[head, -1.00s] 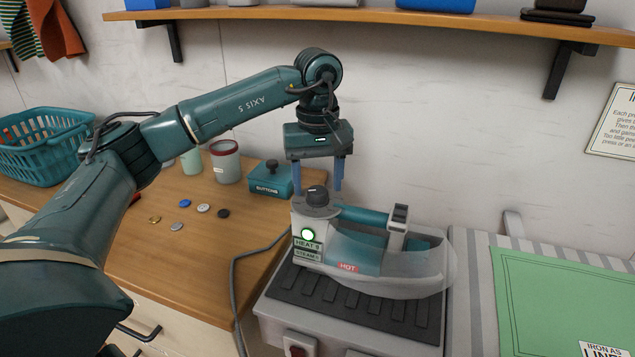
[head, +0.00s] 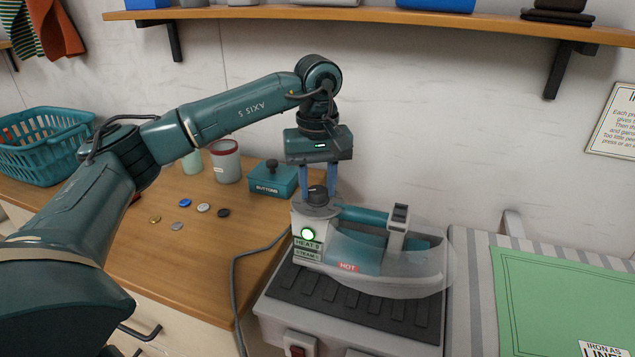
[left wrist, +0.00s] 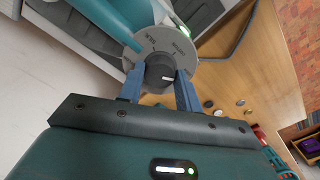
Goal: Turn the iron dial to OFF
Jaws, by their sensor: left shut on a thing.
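The iron (head: 375,245) rests on the dark ribbed pad of a grey stand, with a teal handle and a red HOT label. Its dark dial knob (head: 317,195) sits on top at the left end, above a lit green light and small HEAT and STEAM labels. My left gripper (head: 318,190) points down with its blue fingers on either side of the knob. My right gripper is not in view.
A teal BUTTONS box (head: 272,180) stands just left of the iron, with loose buttons and a grey cup (head: 225,162) nearby. The iron's cord (head: 235,270) hangs at the front. A green cloth (head: 550,295) lies on the striped board at right.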

